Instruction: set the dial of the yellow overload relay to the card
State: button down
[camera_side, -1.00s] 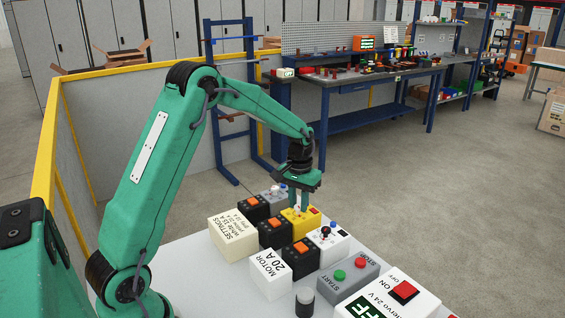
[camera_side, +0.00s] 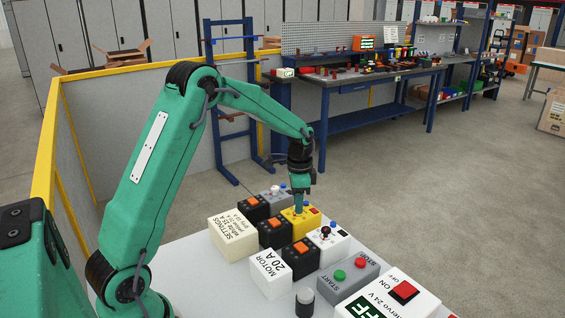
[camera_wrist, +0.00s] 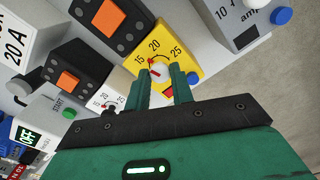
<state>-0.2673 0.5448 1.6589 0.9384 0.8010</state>
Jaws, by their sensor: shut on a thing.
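The yellow overload relay (camera_side: 289,220) stands in the row of devices, and its face also shows in the wrist view (camera_wrist: 190,58) with marks 15, 20 and 25. Its white dial (camera_wrist: 158,68) has a red pointer mark that seems to lie near 20, on the 15 side. My gripper (camera_side: 299,208) is directly above the relay, pointing down. In the wrist view its two green fingers (camera_wrist: 161,74) are shut on the dial, one on each side, hiding part of it. The SETTINGS card (camera_side: 233,232) is a cream block at the left; its figures are too small to read surely.
A white relay (camera_side: 330,240) and a grey one (camera_side: 275,192) stand close beside the yellow relay. Black units with orange buttons (camera_side: 273,222) are also near. A MOTOR 20 A block (camera_side: 271,272) and a START/STOP box (camera_side: 348,280) stand nearer the camera.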

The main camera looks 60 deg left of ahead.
jog(key=m, duration=0.4)
jog(key=shift+r+m, duration=0.1)
jog(key=shift+m, duration=0.2)
jog(key=m, duration=0.4)
dwell(0.3)
jog(key=c, duration=1.2)
grip_release()
jog(key=shift+r, duration=0.1)
notch_tip(320, 180, up, 7)
jog(key=shift+r, duration=0.3)
